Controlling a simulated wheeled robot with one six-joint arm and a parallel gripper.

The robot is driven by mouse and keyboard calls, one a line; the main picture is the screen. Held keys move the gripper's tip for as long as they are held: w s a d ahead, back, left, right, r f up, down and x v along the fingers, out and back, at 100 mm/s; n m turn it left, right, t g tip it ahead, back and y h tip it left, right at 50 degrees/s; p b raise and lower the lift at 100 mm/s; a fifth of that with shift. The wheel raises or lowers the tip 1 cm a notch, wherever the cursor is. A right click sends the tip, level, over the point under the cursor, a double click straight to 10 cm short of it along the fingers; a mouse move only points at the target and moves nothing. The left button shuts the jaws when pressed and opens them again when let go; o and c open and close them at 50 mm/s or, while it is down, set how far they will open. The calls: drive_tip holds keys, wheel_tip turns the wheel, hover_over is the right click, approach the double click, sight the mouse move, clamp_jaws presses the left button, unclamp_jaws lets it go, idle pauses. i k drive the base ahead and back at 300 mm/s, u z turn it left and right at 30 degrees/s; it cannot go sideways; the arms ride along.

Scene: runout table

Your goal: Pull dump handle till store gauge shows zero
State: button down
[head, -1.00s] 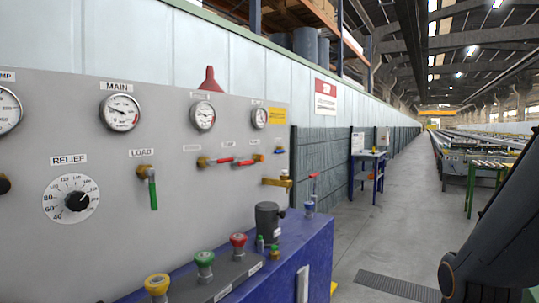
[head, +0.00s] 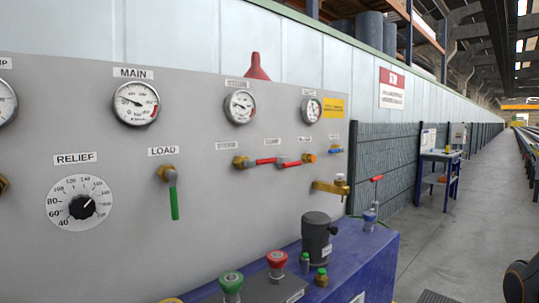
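A grey panel (head: 120,215) fills the left side. The gauge I take for the store gauge (head: 240,107) is the middle round dial, its label blurred; its needle is visible but too small to read. Below it, two red lever handles lie about level. Which lever belongs to which label is not fully clear. My gripper is out of view, and nothing is seen touching either handle.
The MAIN gauge (head: 136,102), green LOAD handle (head: 174,203) and RELIEF dial (head: 81,202) are to the left. A blue bench (head: 375,262) with push buttons and a dark motor (head: 316,240) projects below the panel. Grey floor (head: 440,235) is open at right.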

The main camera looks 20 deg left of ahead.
sight(285, 164)
drive_tip(key=u, duration=0.55)
drive_tip(key=i, duration=0.65)
drive_tip(key=u, duration=0.7)
